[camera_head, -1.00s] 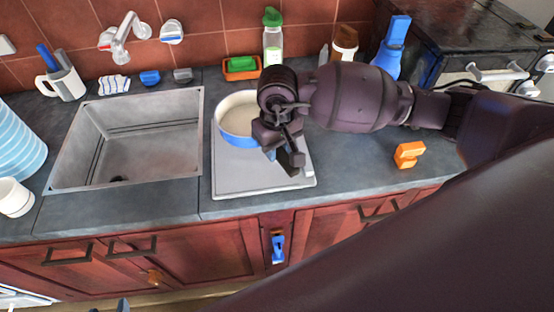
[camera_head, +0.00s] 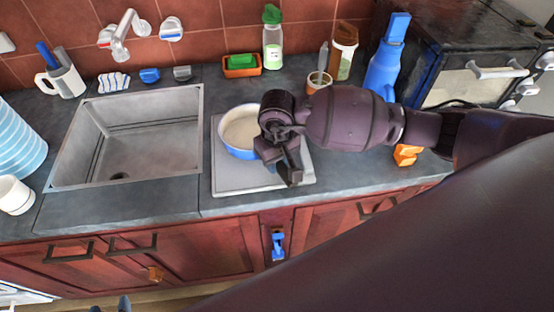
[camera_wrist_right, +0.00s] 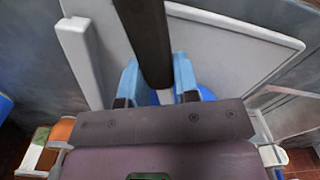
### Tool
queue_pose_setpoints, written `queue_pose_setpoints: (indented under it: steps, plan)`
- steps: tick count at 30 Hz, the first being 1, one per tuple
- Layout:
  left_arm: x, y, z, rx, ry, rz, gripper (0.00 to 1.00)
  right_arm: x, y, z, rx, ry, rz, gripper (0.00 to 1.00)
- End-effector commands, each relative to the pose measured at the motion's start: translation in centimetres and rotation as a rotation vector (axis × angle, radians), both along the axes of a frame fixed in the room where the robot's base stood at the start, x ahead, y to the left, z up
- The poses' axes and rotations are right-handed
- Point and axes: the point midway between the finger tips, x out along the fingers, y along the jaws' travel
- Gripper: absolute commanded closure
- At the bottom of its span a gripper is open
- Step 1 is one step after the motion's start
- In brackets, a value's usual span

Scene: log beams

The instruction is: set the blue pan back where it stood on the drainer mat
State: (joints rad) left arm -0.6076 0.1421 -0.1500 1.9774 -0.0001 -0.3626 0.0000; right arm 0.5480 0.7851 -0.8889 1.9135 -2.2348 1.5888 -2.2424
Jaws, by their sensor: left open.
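The blue pan (camera_head: 239,148) has a pale inside and is over the back-left part of the grey drainer mat (camera_head: 235,178). I cannot tell whether its base touches the mat. My right gripper (camera_head: 280,168) is at the pan's right side, over the mat. In the right wrist view its blue fingers (camera_wrist_right: 158,82) are closed around a dark handle (camera_wrist_right: 146,35), with the pale mat (camera_wrist_right: 220,40) behind. The arm hides part of the pan and its handle. Only the tips of my left gripper (camera_head: 112,305) show at the bottom edge, apart and empty.
The sink (camera_head: 130,145) is left of the mat. An orange object (camera_head: 405,155) lies right. The counter in front is narrow.

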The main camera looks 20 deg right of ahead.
Motion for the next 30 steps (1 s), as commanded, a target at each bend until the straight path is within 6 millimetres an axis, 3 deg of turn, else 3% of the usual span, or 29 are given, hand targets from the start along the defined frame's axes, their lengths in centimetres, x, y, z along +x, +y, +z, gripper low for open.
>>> queue_pose_setpoints:
  steps: [1, 5, 17, 30]
  plan:
    - [0.0, 0.0, 0.0, 0.0, 0.0, 0.0, 0.43, 0.0, 0.0, 0.0, 0.0, 0.001, 0.0, 0.64]
    - [0.1, 0.0, 0.1, 0.0, -0.002, 0.0, 0.43, 0.0, 0.0, 0.0, 0.0, 0.0, 0.0, 0.46]
    - [0.1, 0.0, 0.7, -0.001, -0.003, -0.001, 0.43, 0.0, 0.0, 0.4, 0.001, 0.001, -0.001, 0.46]
    - [0.2, -0.1, -0.7, -0.001, -0.003, -0.001, 0.43, 0.0, 0.0, 8.2, -0.002, -0.003, 0.001, 0.46]
